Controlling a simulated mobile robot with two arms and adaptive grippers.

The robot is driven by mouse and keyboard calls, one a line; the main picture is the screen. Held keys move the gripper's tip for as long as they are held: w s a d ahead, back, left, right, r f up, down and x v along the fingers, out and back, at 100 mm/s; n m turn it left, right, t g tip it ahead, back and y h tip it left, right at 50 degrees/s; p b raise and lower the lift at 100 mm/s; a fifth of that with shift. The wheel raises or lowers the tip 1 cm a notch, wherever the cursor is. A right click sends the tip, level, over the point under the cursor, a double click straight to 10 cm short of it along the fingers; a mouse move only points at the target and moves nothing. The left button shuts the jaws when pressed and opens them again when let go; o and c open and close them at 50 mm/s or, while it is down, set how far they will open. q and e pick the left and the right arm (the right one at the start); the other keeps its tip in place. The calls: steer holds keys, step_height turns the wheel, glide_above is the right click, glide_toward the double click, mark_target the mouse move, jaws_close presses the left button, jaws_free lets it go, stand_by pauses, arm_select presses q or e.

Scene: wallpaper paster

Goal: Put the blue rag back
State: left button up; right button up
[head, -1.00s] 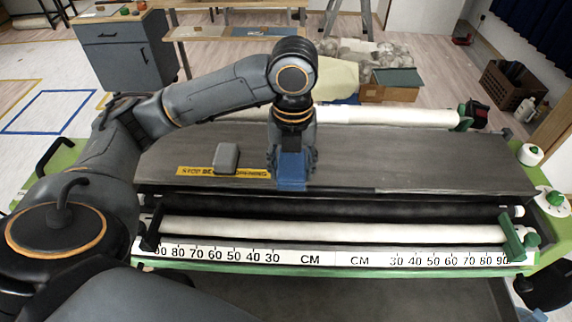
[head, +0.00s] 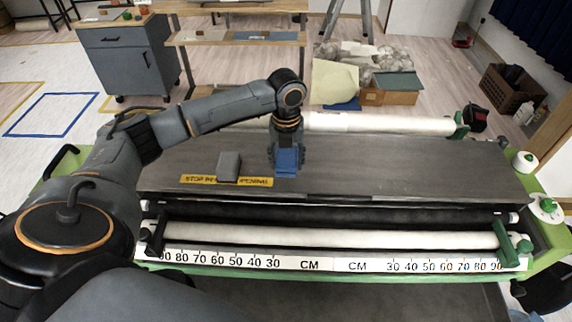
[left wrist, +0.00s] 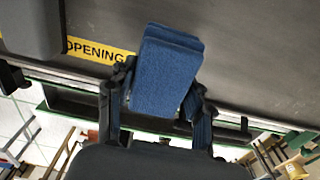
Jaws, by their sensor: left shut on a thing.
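The blue rag (head: 287,162) is a folded blue block of cloth, held in my left gripper (head: 288,152) over the dark grey lid of the paster. The left wrist view shows the rag (left wrist: 168,70) between the two dark fingers of the left gripper (left wrist: 155,100), which is shut on it. The rag sticks out beyond the fingertips. I cannot tell whether it touches the lid (head: 400,170). My right gripper is not in view.
A grey block (head: 229,166) sits on the lid left of the rag, by a yellow warning label (head: 200,180). White rollers run behind (head: 380,123) and in front (head: 330,236) of the lid. The lid's right half is clear. A drawer cabinet (head: 125,60) stands back left.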

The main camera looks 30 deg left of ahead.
arm_select(q)
steer(key=f+p, duration=0.2)
steer(key=shift+w+a+f+p, duration=0.2)
steer(key=shift+f+p, duration=0.15)
steer(key=shift+f, duration=0.3)
steer(key=shift+f, duration=0.15)
steer(key=shift+f, duration=0.15)
steer(key=o, duration=1.2)
steer(key=shift+c, duration=0.2)
